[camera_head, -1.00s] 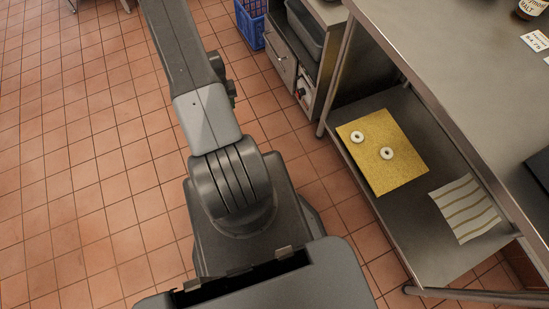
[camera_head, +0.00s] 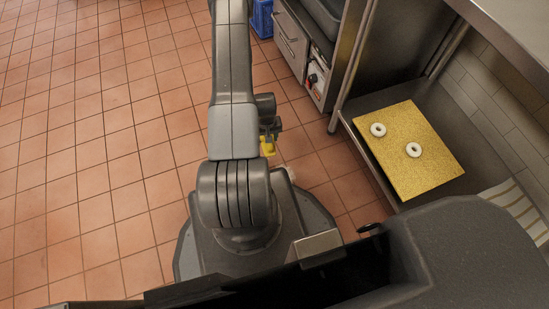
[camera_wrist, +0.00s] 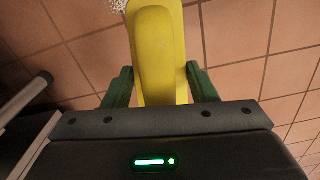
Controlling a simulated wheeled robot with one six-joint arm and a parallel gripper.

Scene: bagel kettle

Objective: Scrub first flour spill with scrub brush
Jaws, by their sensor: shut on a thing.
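My gripper (camera_wrist: 160,78) shows in the wrist view with its two green fingers closed on the sides of a yellow scrub brush (camera_wrist: 158,45). The brush extends up to the top edge of that view; its bristles are out of sight. A small white speckled patch (camera_wrist: 117,5), which looks like flour, shows on the tiles beside the brush's far end. I cannot tell whether the brush touches it. In the head view a bit of the yellow brush (camera_head: 267,147) shows to the right of my arm, which hides most of the gripper.
A steel table with a lower shelf (camera_head: 380,105) stands at the right. A golden board (camera_head: 425,170) with two white rings lies on that shelf, with a striped cloth (camera_head: 510,200) nearby. A blue crate (camera_head: 262,18) is at the back. The tiled floor at left is clear.

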